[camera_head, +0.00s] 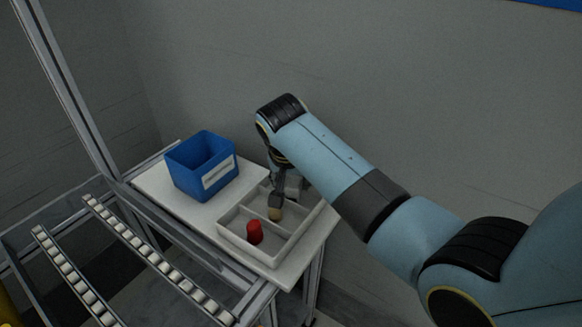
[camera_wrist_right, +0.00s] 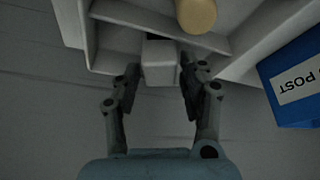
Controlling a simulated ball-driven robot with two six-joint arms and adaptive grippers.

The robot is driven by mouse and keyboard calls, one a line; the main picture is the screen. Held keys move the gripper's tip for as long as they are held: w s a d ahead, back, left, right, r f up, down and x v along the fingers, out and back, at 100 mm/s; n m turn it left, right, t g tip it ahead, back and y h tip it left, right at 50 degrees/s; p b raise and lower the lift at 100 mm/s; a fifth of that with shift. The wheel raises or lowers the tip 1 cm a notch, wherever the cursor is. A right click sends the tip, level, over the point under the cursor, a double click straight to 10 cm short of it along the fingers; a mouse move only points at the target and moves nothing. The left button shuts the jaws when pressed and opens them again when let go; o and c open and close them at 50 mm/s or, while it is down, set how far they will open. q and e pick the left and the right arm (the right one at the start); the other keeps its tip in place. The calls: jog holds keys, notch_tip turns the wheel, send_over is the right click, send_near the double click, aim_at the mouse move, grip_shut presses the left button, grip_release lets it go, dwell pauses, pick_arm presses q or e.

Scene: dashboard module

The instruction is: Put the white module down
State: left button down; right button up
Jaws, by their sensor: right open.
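The white module (camera_wrist_right: 160,63) shows in the right wrist view as a small pale block at the white divided tray (camera_head: 277,263). My right gripper (camera_wrist_right: 160,85) is open, with one finger on each side of the module and its tips close to the sides. Whether either finger touches it I cannot tell. In the head view my right gripper (camera_head: 284,194) points down into the far part of the tray, and the module is hard to make out there behind the fingers. My left gripper is not in view.
A red cylinder (camera_head: 254,232) and a tan round-ended piece (camera_head: 275,214) are in the tray. A blue bin (camera_head: 190,180) with a white label stands left of it on the white table (camera_head: 150,184). A roller rack (camera_head: 130,236) lies in front.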

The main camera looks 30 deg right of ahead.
jog(key=p+v, duration=0.1)
jog(key=v, duration=1)
jog(key=shift+f, duration=0.1)
